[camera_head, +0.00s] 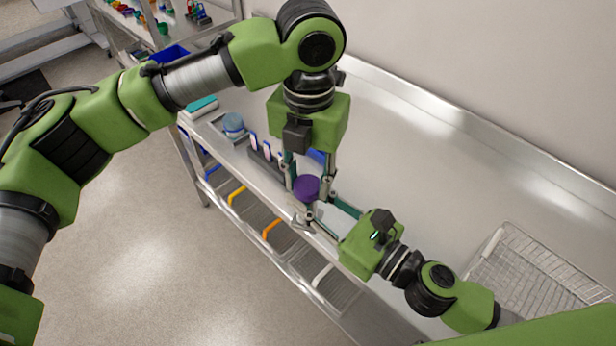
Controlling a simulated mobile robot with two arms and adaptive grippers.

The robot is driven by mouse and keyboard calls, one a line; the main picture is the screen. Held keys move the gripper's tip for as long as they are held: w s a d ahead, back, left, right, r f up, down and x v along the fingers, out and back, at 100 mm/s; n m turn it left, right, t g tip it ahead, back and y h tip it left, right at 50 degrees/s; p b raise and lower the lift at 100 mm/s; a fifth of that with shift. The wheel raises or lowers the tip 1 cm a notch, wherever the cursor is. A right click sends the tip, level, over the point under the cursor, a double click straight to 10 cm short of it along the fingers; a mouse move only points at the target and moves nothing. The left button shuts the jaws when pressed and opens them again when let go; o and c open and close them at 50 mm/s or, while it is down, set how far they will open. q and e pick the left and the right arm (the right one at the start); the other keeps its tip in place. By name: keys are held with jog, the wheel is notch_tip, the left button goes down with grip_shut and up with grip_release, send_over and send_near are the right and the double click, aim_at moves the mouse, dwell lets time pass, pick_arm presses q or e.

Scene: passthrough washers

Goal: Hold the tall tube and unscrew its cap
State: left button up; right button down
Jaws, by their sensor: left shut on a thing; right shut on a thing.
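A round purple cap (306,187) shows near the front edge of the steel table. The tall tube under it is mostly hidden by the cap and the gripper fingers. My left gripper (308,183) points down from above, with its fingers shut on opposite sides of the purple cap. My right gripper (318,211) comes in from the lower right. Its fingers are shut around the tube, just below the cap. The exact contact on the tube is hard to see.
A wire basket (525,270) lies at the right. Wire bins fill the lower shelf. The table's back is clear.

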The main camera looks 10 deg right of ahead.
pick_arm(q)
jog(key=n, duration=0.4)
jog(key=shift+s+d, duration=0.15)
jog(key=shift+d, duration=0.05)
jog(key=n, duration=1.1)
jog(key=shift+r+n, duration=0.1)
jog(key=shift+n, duration=0.3)
jog(key=n, duration=0.6)
jog(key=shift+a, duration=0.15)
jog(key=n, duration=0.4)
jog(key=shift+a, duration=0.1)
jog(key=n, duration=0.7)
jog(key=shift+a+n, duration=0.1)
jog(key=shift+n, duration=0.3)
jog(key=n, duration=0.3)
jog(key=shift+n, duration=0.4)
jog(key=n, duration=0.5)
jog(key=shift+n, duration=0.4)
jog(key=n, duration=0.4)
jog(key=shift+r, duration=0.1)
jog(key=n, duration=0.3)
jog(key=shift+n, duration=0.4)
jog(key=n, duration=0.6)
jog(key=shift+n, duration=0.4)
